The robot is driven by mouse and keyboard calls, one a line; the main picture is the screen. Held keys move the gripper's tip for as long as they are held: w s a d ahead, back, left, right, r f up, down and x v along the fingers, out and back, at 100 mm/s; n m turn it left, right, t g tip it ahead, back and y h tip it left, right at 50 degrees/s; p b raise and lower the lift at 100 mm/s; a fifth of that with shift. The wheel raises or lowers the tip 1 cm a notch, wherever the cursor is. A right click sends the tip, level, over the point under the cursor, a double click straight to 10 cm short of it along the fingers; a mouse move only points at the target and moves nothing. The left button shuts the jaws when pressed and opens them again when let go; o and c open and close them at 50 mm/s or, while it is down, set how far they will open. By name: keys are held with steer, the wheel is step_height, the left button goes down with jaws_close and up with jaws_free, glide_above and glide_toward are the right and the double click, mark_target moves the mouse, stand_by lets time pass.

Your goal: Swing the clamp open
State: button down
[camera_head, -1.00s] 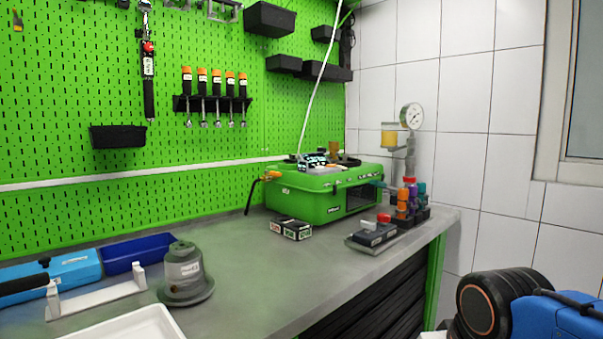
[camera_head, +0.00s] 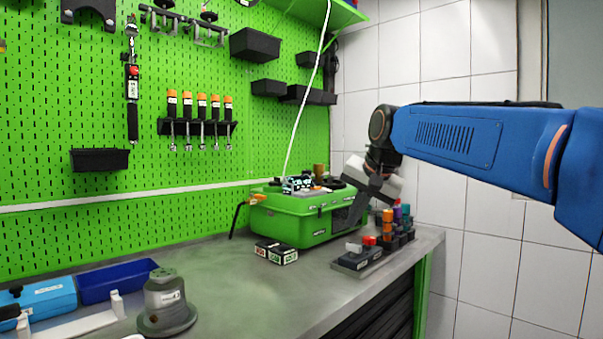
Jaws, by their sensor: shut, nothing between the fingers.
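The green pump test case (camera_head: 290,225) stands on the bench near the corner, with dark devices on its lid. I cannot clearly pick out a clamp on it. My gripper (camera_head: 346,218) reaches in from the right and points down and left at the right part of the case's front. Its fingers are together and nothing shows between them. In this view it overlaps the case's dark front window and right end; I cannot tell whether it touches. My arm hides the gauge stand behind it.
A dark tray (camera_head: 350,262) with red- and white-topped items and a rack of coloured bottles (camera_head: 388,224) stand right of the case, close below my gripper. Small boxes (camera_head: 276,252) lie in front. A grey pump part (camera_head: 166,300) stands at the left. The middle bench is clear.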

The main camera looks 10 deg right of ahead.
steer(key=w+a+r+m, duration=0.1)
steer(key=w+r+m, duration=0.1)
steer(key=w+r, duration=0.3)
steer(key=w+a+r+m+t+y, duration=0.1)
steer(key=w+r, duration=0.4)
steer(key=w, duration=0.9)
steer(key=w+a+r+m+t+y, duration=0.1)
steer(key=w+a+r+m, duration=0.1)
steer(key=w, duration=0.7)
step_height(320, 180, up, 3)
steer(key=shift+w+a+f+m, duration=0.1)
steer(key=shift+w+a+m, duration=0.1)
steer(key=shift+m, duration=0.6)
steer(key=x, duration=1)
steer(key=shift+a, duration=0.1)
steer(key=shift+w+a+m+h, duration=0.1)
steer(key=shift+a+m+h, duration=0.05)
steer(key=shift+m+h, duration=0.2)
